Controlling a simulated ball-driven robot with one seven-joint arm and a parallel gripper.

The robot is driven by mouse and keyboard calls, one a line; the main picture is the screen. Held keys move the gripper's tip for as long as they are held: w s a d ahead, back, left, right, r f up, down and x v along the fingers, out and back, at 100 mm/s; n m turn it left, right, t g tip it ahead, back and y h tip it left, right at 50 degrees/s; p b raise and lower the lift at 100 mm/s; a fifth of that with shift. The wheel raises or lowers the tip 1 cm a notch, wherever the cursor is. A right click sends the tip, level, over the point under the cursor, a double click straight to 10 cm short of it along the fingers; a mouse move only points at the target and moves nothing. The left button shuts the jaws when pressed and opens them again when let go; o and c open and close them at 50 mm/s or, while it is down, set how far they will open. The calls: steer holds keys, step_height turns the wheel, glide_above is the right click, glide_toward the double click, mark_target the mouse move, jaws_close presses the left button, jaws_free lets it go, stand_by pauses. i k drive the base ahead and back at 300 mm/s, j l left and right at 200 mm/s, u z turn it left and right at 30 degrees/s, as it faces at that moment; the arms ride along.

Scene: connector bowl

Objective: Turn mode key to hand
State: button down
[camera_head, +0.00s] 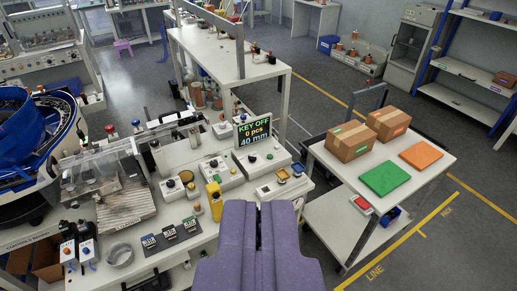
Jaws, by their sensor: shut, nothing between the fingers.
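My purple gripper (258,207) reaches in from the bottom edge, its two fingers together and empty. It shows in front of the near edge of the white workbench (178,157). A small display (252,131) on the bench reads "KEY OFF, 0 pcs, 40 mm". A white control box with a black knob (171,183) sits left of the gripper. Another box (214,165) with a dark knob stands below and left of the display. A box with a yellow button (297,169) is to the right. I cannot tell which control is the mode key.
A yellow post-like part (214,199) stands just left of my fingers. A large blue bowl machine (25,140) is at the left. A cart (330,160) at the right carries cardboard boxes (350,141) and a green panel (384,177).

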mark_target(251, 159)
steer(key=i+l, duration=0.2)
steer(key=i, duration=0.35)
steer(key=i+l, duration=0.2)
steer(key=i, duration=0.35)
steer(key=i+l, duration=0.2)
steer(key=i, duration=0.3)
steer(key=i+l, duration=0.2)
steer(key=i, duration=0.35)
steer(key=i+l, duration=0.2)
steer(key=i, duration=0.35)
steer(key=z, duration=0.05)
